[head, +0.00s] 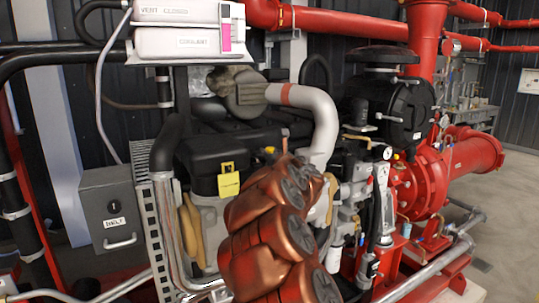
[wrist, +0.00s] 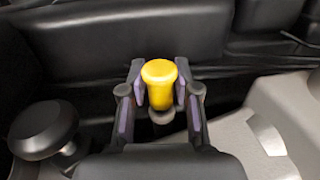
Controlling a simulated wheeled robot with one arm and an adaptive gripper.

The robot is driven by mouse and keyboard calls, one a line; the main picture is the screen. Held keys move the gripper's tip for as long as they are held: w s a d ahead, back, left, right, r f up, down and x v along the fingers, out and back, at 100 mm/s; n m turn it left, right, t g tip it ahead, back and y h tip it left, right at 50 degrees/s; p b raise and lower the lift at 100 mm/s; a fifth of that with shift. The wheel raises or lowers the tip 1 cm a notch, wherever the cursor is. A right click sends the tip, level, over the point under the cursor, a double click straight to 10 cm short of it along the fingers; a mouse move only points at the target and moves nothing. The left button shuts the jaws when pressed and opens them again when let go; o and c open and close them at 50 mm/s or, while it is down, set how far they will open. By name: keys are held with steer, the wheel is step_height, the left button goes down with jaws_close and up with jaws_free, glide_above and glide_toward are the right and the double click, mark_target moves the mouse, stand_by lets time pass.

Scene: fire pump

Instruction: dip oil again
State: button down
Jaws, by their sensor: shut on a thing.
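The yellow dipstick handle (wrist: 159,72) stands upright in the middle of the wrist view, its rounded top facing the camera. My gripper (wrist: 160,92) has its two fingers closed on either side of the handle. Below the handle, a greyish round piece shows between the fingers; the lower part of the dipstick is hidden. In the head view my copper-coloured arm covers the middle of the engine (head: 205,165), and my gripper cannot be made out there.
A black round knob (wrist: 45,130) stands left of my gripper, and a grey casting (wrist: 285,115) lies to the right. A black cover spans behind. In the head view, a yellow tag (head: 228,184), a white pipe (head: 322,125) and a grey box (head: 112,208) surround my arm.

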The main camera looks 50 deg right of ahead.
step_height(320, 180, up, 9)
steer(key=p, duration=0.3)
steer(key=c, duration=1)
jaws_free()
steer(key=shift+c, duration=0.2)
steer(key=shift+o, duration=0.5)
steer(key=shift+f, duration=0.1)
steer(key=shift+s, duration=0.1)
steer(key=v, duration=1.2)
